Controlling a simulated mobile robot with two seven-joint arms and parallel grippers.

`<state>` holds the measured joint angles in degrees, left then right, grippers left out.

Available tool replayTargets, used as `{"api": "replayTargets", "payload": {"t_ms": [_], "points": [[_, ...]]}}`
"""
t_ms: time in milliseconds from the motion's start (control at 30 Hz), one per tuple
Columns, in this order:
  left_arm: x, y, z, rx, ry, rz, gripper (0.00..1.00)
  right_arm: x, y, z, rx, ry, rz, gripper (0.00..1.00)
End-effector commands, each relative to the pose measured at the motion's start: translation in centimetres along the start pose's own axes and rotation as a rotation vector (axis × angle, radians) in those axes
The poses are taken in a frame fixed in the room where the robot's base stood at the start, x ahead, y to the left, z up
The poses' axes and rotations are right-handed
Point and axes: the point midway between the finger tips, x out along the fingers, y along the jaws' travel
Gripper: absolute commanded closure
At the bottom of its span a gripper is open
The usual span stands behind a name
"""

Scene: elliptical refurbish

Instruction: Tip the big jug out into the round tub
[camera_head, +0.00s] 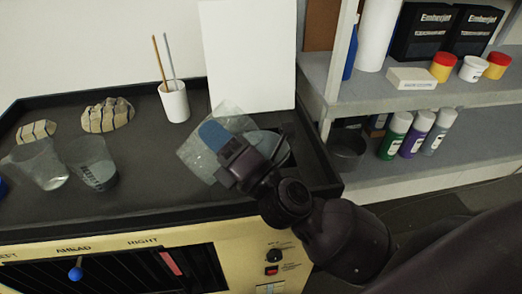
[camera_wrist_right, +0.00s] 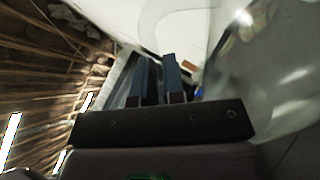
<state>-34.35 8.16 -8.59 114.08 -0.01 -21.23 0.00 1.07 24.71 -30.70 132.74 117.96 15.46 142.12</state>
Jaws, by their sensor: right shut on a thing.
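The big clear jug (camera_head: 197,153) is tilted over the back right of the dark bench top. My right gripper (camera_head: 214,136) is shut on it, with the blue fingertips against the clear plastic. In the right wrist view the two fingers (camera_wrist_right: 160,78) are close together and the clear jug wall (camera_wrist_right: 265,75) fills the right side. A grey-blue translucent shape (camera_head: 266,143) shows just behind my gripper; I cannot tell whether it is part of the jug or another vessel. A dark round tub (camera_head: 347,150) stands right of the bench, by the lower shelf. My left gripper is out of view.
Two clear cups (camera_head: 92,165) stand at the left of the bench. Beige segmented pieces (camera_head: 106,115) lie behind them. A white cup with sticks (camera_head: 174,101) and a white panel (camera_head: 248,55) are at the back. Shelves (camera_head: 440,97) at right hold bottles and small pots.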

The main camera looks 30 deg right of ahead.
Motion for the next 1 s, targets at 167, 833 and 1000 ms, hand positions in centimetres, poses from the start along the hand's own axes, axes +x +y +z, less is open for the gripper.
{"api": "replayTargets", "payload": {"t_ms": [167,833,1000], "points": [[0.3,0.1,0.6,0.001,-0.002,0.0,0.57,-0.2,-0.3,0.1,0.02,-0.012,0.002,1.0],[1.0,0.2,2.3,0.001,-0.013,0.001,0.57,-0.7,-1.2,2.0,0.122,-0.066,0.006,1.0],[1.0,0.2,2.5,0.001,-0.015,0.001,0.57,-0.8,-1.2,2.4,0.135,-0.073,0.007,1.0]]}}
